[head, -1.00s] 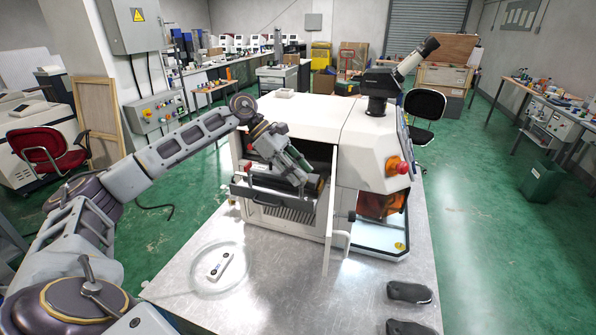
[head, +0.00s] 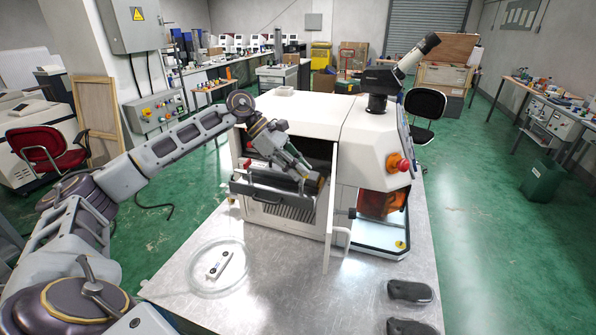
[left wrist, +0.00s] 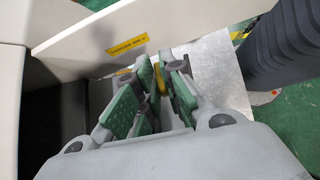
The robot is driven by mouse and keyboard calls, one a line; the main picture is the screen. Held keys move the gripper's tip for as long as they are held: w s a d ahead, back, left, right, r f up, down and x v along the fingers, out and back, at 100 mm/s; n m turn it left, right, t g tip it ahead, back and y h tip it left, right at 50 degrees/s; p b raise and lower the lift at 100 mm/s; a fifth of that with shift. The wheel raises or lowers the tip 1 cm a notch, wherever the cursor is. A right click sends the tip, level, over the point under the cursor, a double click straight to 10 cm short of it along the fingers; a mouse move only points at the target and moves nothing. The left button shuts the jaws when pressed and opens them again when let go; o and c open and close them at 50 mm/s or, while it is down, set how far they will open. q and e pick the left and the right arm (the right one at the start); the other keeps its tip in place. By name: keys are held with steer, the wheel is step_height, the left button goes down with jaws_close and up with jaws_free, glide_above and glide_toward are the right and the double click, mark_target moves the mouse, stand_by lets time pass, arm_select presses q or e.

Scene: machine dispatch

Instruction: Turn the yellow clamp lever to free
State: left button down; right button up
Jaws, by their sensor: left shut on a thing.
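My left gripper (head: 312,178) reaches into the open front of the white machine (head: 370,150), near the divider at its middle. In the left wrist view, its green-padded fingers (left wrist: 157,82) are shut on a small yellow piece, the yellow clamp lever (left wrist: 157,77), beside a white panel. Only part of the lever shows between the fingers, so its angle cannot be told. In the head view the gripper and arm hide the lever. My right gripper is not in view.
A white panel with a yellow label (left wrist: 127,43) stands close to the fingers. A dark tray (head: 270,195) sits below the wrist. A round clear dish (head: 195,272) holding a small white device (head: 219,265) and two dark rounded items (head: 410,291) lie on the metal table (head: 300,300).

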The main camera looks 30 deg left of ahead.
arm_select(q)
steer(key=shift+s+f+n+t+y+b, duration=0.15)
steer(key=shift+n+t+y+b, duration=0.45)
steer(key=shift+n+t+b, duration=1.45)
steer(key=shift+d+n+g+y+b, duration=0.1)
steer(key=shift+n+g+y+b, duration=0.25)
steer(key=shift+b, duration=0.75)
steer(key=shift+s+d+n+t+y+b, duration=0.1)
steer(key=shift+n+t+y+b, duration=0.45)
steer(key=shift+n, duration=0.55)
steer(key=shift+r+n+t+y, duration=0.2)
steer(key=shift+n+t+y, duration=0.15)
steer(key=shift+n+y, duration=0.35)
steer(key=shift+s+d+n+t+y, duration=0.15)
steer(key=shift+n+t+y, duration=0.25)
steer(key=shift+n, duration=0.6)
steer(key=shift+d+n+y, duration=0.2)
steer(key=shift+n+y, duration=1.5)
steer(key=shift+n, duration=0.4)
steer(key=shift+n+y, duration=0.9)
steer(key=shift+n, duration=0.3)
steer(key=shift+f+p, duration=0.1)
steer(key=shift+p, duration=0.2)
